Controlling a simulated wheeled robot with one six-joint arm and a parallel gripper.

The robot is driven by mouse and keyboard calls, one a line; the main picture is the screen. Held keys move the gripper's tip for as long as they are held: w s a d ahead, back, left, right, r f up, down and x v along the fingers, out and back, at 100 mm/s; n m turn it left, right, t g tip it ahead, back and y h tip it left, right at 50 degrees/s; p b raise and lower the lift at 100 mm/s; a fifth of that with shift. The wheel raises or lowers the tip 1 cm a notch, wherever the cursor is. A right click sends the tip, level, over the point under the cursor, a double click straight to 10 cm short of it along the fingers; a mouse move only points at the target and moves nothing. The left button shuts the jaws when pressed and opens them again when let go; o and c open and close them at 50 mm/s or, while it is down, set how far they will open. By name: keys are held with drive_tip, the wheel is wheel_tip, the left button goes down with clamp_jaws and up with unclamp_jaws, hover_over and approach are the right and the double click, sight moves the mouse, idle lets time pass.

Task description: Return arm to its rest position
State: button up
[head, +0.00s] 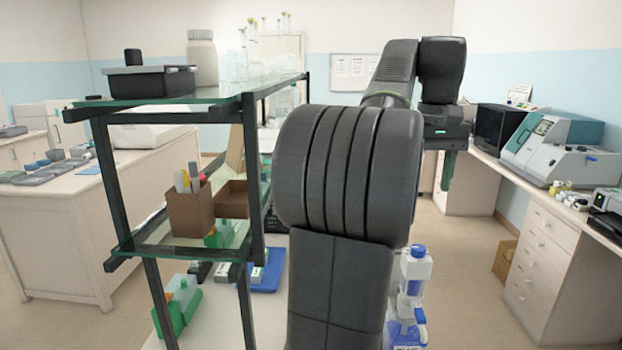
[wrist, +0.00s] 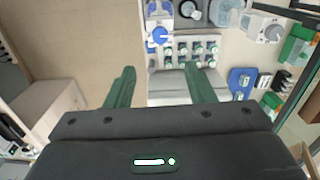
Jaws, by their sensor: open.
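My gripper (wrist: 160,88) shows in the wrist view with its two green fingers spread apart and nothing between them. In the head view my arm rises through the middle of the picture, and my gripper (head: 448,170) hangs from its far end, pointing down, right of centre. It is in the air, apart from the benches. The arm hides much of the bench in front of me.
A glass-shelved rack (head: 250,110) stands close on the left of my arm. Benches with instruments (head: 560,140) line the right. Open floor (head: 465,270) lies between.

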sight(419, 247)
wheel_tip(419, 247, down, 14)
drive_tip(key=shift+r+p, duration=0.1)
drive_tip(key=shift+p, duration=0.25)
drive_tip(key=shift+m, duration=0.3)
drive_tip(key=m, duration=0.3)
drive_tip(key=shift+m, duration=0.4)
drive_tip(key=m, duration=0.4)
drive_tip(key=shift+m, duration=0.4)
wheel_tip(419, 247, up, 12)
drive_tip(key=shift+r+b, duration=0.2)
drive_tip(key=shift+b, duration=0.15)
